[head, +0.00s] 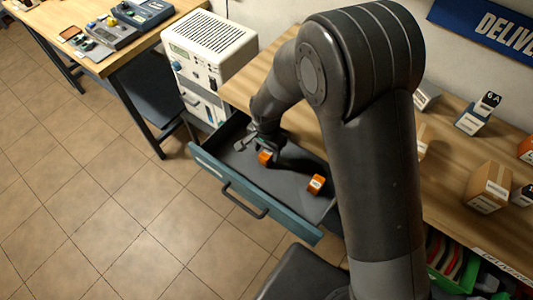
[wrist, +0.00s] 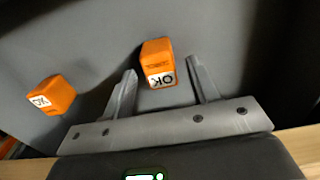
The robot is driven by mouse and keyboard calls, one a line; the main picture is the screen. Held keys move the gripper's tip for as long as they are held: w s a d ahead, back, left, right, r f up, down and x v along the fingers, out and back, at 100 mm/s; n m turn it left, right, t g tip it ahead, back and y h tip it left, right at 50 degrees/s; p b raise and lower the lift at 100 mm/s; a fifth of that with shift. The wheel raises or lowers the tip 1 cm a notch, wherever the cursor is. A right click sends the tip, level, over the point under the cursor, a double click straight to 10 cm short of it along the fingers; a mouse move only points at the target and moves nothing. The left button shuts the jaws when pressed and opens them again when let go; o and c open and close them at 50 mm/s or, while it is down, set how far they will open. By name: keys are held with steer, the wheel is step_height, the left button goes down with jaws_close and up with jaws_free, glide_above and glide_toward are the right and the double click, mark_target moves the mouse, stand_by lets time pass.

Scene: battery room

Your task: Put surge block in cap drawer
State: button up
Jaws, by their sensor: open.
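The open drawer (head: 226,185) has a teal front and a dark grey inside; its front label is too small to read. An orange block (head: 265,157) lies in it close to my gripper (head: 255,140). In the wrist view this block (wrist: 158,62) has a white label reading OK and shows between the tips of my open gripper (wrist: 162,72). The fingers look apart from it. A second orange block (head: 316,184) lies further right in the drawer; it shows at the left of the wrist view (wrist: 50,95). I cannot tell which item is the surge block.
The wooden bench (head: 452,150) above the drawer carries a cardboard box (head: 488,187), a small block marked 6A (head: 488,102) and other small blocks. A white instrument cabinet (head: 211,50) stands beside the drawer. Another table (head: 120,50) is at the upper left. The tiled floor at left is clear.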

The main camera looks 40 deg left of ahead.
mark_target(267, 153)
step_height(267, 153, up, 9)
steer(key=shift+r, duration=0.15)
steer(key=w+d+r+t+y, duration=0.1)
steer(key=w+d+r, duration=0.3)
steer(key=d+r, duration=0.6)
steer(key=w+d+r+t, duration=0.1)
steer(key=w+d+r, duration=0.3)
steer(key=d+r, duration=0.55)
steer(key=s+d+r+t, duration=0.1)
steer(key=s+d, duration=0.2)
steer(key=d, duration=0.5)
steer(key=s+d+r+t, duration=0.1)
steer(key=s+d, duration=0.3)
steer(key=d, duration=0.4)
steer(key=s+d+r+t+h, duration=0.1)
steer(key=s+d+r, duration=0.2)
steer(key=d, duration=0.5)
steer(key=shift+s+d+t, duration=0.25)
steer(key=shift+s+t, duration=0.05)
steer(key=shift+s, duration=0.1)
steer(key=shift+o, duration=0.4)
